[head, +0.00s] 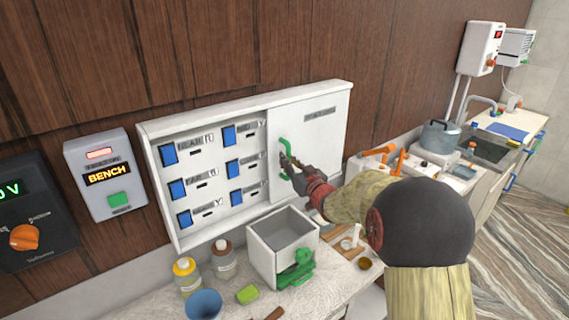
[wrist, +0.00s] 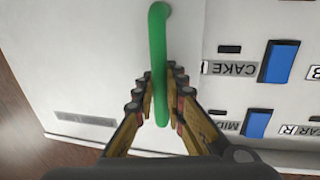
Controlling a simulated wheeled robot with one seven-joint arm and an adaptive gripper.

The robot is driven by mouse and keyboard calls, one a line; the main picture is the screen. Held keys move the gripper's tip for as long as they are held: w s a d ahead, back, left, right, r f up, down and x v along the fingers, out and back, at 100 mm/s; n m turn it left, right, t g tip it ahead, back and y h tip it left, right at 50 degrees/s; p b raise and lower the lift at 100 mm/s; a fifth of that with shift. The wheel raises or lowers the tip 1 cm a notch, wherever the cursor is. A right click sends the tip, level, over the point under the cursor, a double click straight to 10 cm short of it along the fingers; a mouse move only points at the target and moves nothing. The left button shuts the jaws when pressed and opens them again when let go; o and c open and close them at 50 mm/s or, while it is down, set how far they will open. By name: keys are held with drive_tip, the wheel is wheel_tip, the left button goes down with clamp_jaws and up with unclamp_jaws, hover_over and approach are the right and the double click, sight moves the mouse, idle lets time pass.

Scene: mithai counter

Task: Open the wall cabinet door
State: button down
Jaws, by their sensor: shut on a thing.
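The white wall cabinet (head: 228,222) hangs on the wood wall. Its plain white door panel (head: 325,140) covers the right part, while rows of blue switches show in the uncovered left part. A green bar handle (head: 284,145) stands upright near the door's left edge. My gripper (head: 290,161) is at the handle, reaching in from the right. In the wrist view, the green handle (wrist: 158,45) runs between the two fingers of my gripper (wrist: 162,88), which are shut on it.
Below the cabinet, a counter holds an open grey-white box (head: 262,262) with a green latch, bottles (head: 187,275), a blue cup (head: 204,304) and a green block (head: 248,294). A BENCH panel (head: 105,175) is left of the cabinet. A sink (head: 488,148) stands far right.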

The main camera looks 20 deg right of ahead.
drive_tip(key=c, duration=1.8)
unclamp_jaws()
drive_tip(key=shift+c, duration=0.2)
drive_tip(key=s+d, duration=0.1)
drive_tip(key=s, duration=1.1)
